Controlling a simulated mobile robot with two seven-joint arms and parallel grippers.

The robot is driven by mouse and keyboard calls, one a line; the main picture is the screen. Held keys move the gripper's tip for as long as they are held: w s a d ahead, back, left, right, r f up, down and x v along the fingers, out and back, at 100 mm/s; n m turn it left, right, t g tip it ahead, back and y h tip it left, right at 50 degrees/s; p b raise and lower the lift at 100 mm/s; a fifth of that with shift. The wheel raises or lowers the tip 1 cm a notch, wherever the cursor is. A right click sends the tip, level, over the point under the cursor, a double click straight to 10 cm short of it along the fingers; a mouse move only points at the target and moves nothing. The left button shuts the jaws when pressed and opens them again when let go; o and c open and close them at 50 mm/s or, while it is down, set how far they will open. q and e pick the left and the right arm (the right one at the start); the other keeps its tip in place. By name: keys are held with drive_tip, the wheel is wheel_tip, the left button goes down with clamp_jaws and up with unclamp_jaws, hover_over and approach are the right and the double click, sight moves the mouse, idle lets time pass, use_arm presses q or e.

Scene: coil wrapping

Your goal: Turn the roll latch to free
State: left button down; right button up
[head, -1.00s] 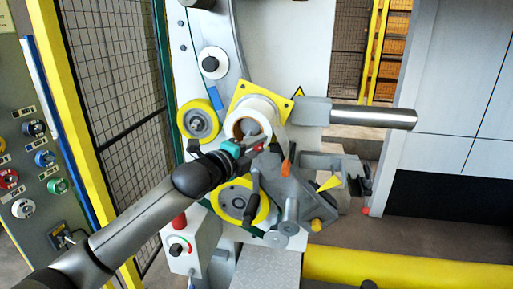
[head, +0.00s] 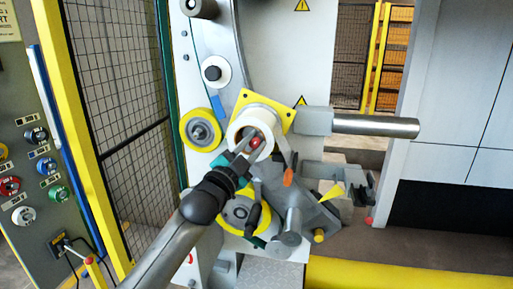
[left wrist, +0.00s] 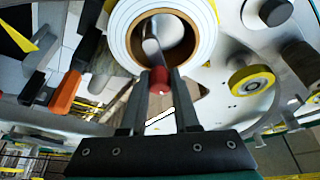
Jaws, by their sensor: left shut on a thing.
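The roll latch is a lever with a red knob (left wrist: 160,80) and a metal arm (left wrist: 152,47) that reaches into the core of the roll. In the left wrist view, my left gripper (left wrist: 157,84) has its two fingers on either side of the red knob, shut on it. The white roll (left wrist: 119,33) with a brown core sits just beyond the fingers. In the head view, my left gripper (head: 250,140) reaches the front of the roll (head: 262,117), with the red knob (head: 256,142) at its fingertips. My right gripper is not in view.
A yellow square plate (head: 246,96) sits behind the roll. A yellow-rimmed roller (head: 201,130) is to its left, and a steel bar (head: 375,125) sticks out right. An orange-tipped part (head: 288,177) is close below. A control panel (head: 25,150) and mesh fence stand left.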

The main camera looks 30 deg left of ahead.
use_arm(q)
drive_tip(key=n, duration=0.1)
drive_tip(key=n+y, duration=0.1)
drive_tip(key=n, duration=0.1)
drive_tip(key=a+n+t+y, duration=0.1)
drive_tip(key=n, duration=0.1)
drive_tip(key=shift+s+r, duration=0.15)
drive_tip(key=shift+r, duration=0.15)
drive_tip(key=shift+s+a+r+n+y+p, duration=0.1)
drive_tip(key=shift+a+n+y+p, duration=0.15)
drive_tip(key=shift+n+y, duration=0.7)
drive_tip(key=shift+a+n+y+p, duration=0.25)
drive_tip(key=shift+n+y, duration=0.1)
drive_tip(key=shift+n, duration=1.2)
drive_tip(key=c, duration=0.6)
unclamp_jaws()
drive_tip(key=shift+c, duration=0.2)
drive_tip(key=b+v, duration=0.3)
drive_tip(key=v, duration=1.2)
